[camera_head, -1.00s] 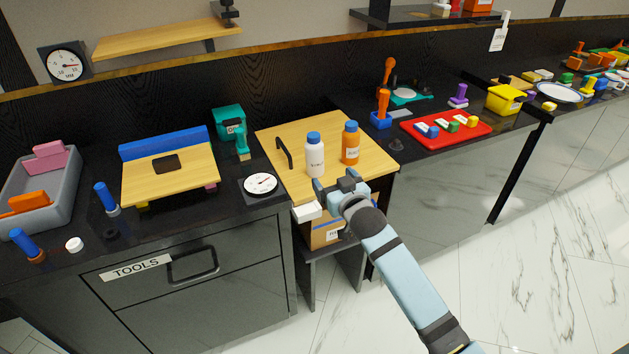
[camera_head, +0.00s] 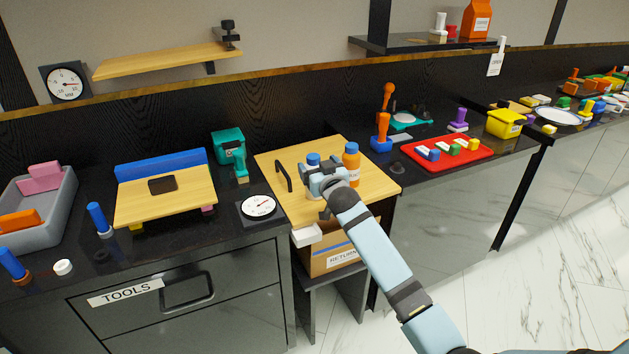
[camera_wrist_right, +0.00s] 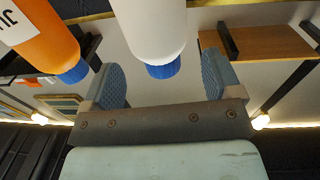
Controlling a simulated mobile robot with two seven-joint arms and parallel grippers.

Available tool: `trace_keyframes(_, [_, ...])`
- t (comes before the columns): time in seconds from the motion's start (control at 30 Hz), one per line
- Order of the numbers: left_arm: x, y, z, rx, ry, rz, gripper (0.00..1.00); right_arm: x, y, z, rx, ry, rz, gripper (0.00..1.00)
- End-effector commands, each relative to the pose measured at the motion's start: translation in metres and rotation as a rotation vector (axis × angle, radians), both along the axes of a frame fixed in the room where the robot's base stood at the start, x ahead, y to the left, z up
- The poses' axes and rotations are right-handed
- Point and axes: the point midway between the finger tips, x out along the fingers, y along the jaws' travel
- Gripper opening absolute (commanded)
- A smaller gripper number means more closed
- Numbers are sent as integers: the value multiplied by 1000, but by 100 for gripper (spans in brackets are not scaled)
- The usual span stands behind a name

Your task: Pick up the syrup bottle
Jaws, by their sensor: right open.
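Two blue-capped bottles stand upright on the wooden board: a white one, its cap (camera_head: 313,159) showing above my gripper, and an orange one (camera_head: 351,166) just to its right. I cannot read which label says syrup. My right gripper (camera_head: 322,178) is open at the white bottle and hides most of its body in the head view. In the right wrist view, the white bottle (camera_wrist_right: 152,25) lies between the two spread fingers (camera_wrist_right: 160,80), with gaps on both sides. The orange bottle (camera_wrist_right: 38,38) is outside the left finger there. My left gripper is out of view.
The wooden board (camera_head: 372,196) has a black handle (camera_head: 283,177) left of the bottles. A round dial (camera_head: 258,206) and a teal device (camera_head: 229,148) stand further left. A red tray (camera_head: 447,160) with small blocks is to the right. A cardboard box (camera_head: 330,258) sits below.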

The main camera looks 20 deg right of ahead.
Motion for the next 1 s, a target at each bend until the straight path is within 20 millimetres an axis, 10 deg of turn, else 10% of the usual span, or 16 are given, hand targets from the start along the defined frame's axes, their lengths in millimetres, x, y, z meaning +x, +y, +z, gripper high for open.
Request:
trace_keyframes(0.5, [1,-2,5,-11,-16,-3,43,33,0,0,0,-1,1,82])
trace_keyframes(0.83, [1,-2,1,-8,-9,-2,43,33,-1,0,0,0,0,6])
trace_keyframes(1.0, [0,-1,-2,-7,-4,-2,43,33,-1,1,0,-2,0,5])
